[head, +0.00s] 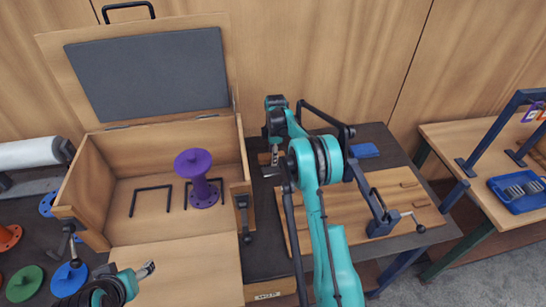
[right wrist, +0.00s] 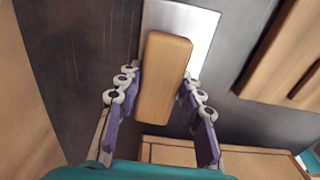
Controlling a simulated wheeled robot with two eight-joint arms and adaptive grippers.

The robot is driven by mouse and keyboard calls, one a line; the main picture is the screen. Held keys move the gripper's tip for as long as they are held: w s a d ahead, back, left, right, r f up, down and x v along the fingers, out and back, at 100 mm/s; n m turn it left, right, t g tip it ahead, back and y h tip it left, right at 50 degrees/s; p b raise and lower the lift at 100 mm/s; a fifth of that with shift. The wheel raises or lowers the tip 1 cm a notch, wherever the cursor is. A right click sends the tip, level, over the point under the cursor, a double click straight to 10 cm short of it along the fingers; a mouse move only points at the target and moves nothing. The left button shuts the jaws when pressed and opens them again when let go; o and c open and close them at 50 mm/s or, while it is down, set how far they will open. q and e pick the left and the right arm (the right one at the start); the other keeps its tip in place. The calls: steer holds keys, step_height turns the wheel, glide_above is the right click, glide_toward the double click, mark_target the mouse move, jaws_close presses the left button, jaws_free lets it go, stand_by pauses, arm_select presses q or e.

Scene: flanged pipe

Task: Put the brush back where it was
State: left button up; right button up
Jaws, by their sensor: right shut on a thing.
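In the right wrist view a light wooden block (right wrist: 165,80), which looks like the brush's back or handle, lies between the purple-padded fingers of my right gripper (right wrist: 160,95). The gripper is shut on it. A shiny metal plate (right wrist: 205,28) shows behind the block; I cannot tell whether it touches it. Bristles are hidden. In the head view my right gripper (head: 272,158) points down over the dark table strip between the wooden box and the board, with the arm hiding much. My left gripper (head: 147,270) is low at the left, over the box's front panel; its jaws are unclear.
The open wooden box (head: 85,190) holds a purple flanged spool (head: 203,190) and black brackets. A wooden board (head: 390,190) with a dark clamp (head: 380,215) lies right of my right arm. A blue block (head: 364,150) sits behind it. Coloured flanges lie far left.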

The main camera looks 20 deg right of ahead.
steer(key=shift+f, duration=0.2)
steer(key=o, duration=1.1)
steer(key=shift+r, duration=0.15)
steer(key=shift+r, duration=0.35)
step_height(320, 180, up, 11)
steer(key=p, duration=0.2)
steer(key=shift+d+r, duration=0.2)
